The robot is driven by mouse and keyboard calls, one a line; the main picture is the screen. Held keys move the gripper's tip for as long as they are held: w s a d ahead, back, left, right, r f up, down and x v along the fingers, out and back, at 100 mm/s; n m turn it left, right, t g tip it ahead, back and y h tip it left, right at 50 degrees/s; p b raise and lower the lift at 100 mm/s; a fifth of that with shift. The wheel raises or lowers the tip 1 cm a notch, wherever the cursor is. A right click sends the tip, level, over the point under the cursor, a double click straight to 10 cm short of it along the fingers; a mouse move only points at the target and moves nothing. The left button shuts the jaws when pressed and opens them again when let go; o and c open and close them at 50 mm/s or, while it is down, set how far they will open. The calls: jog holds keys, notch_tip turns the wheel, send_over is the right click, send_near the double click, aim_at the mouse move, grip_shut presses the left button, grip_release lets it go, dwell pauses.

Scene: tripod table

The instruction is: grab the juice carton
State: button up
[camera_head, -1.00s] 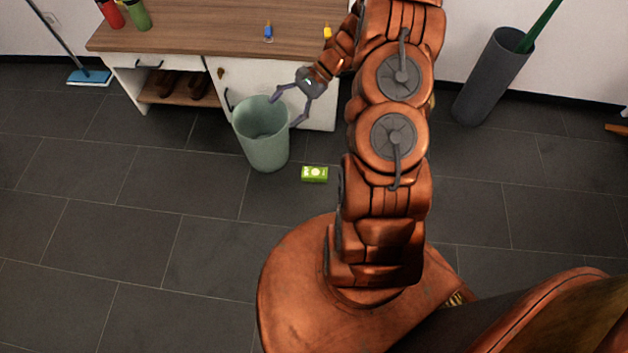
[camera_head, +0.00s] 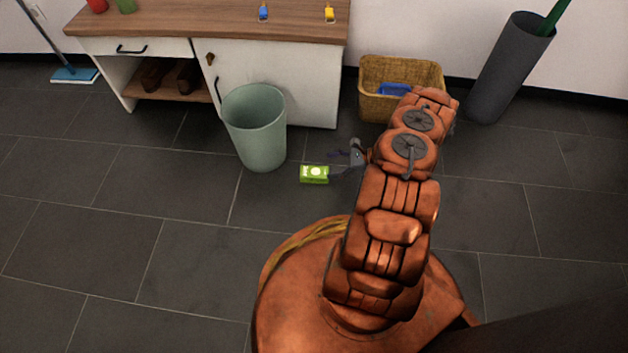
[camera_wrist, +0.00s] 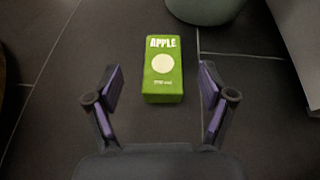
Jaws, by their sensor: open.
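The juice carton (camera_head: 314,174) is a small green box on the dark tiled floor, just in front of the bin. In the wrist view the carton (camera_wrist: 163,72) reads "APPLE" and lies ahead of the fingers, centred between their lines. My gripper (camera_head: 342,165) is low beside the carton's right side in the head view. In the wrist view my gripper (camera_wrist: 159,92) is open, with one finger on each side and nothing held. The near end of the carton is about level with the fingertips; I cannot tell whether anything touches.
A grey-green bin (camera_head: 255,128) stands just behind the carton, and its base (camera_wrist: 205,8) shows in the wrist view. A white cabinet (camera_head: 285,85) with a wooden top is behind it. A wicker basket (camera_head: 372,105) stands behind my arm.

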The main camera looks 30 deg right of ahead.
aim_at(314, 172)
jog(key=shift+s+d+f+m+t, duration=0.15)
jog(key=shift+f, duration=0.45)
jog(key=shift+s+d+f+m+t, duration=0.1)
jog(key=shift+s+f+m+t, duration=0.05)
jog(key=shift+f, duration=0.45)
jog(key=shift+w+a+f+b, duration=0.1)
jog(key=shift+a+f+b, duration=0.1)
jog(key=shift+b, duration=0.2)
jog(key=b+x, duration=0.3)
jog(key=x, duration=0.2)
jog(key=shift+w+a+f+b, duration=0.1)
jog(key=shift+w+f+b, duration=0.1)
jog(key=shift+w+b, duration=0.15)
jog(key=shift+w+a+f, duration=0.1)
jog(key=shift+w+a, duration=0.3)
jog(key=shift+a, duration=0.15)
jog(key=c, duration=0.9)
jog(key=shift+o, duration=0.2)
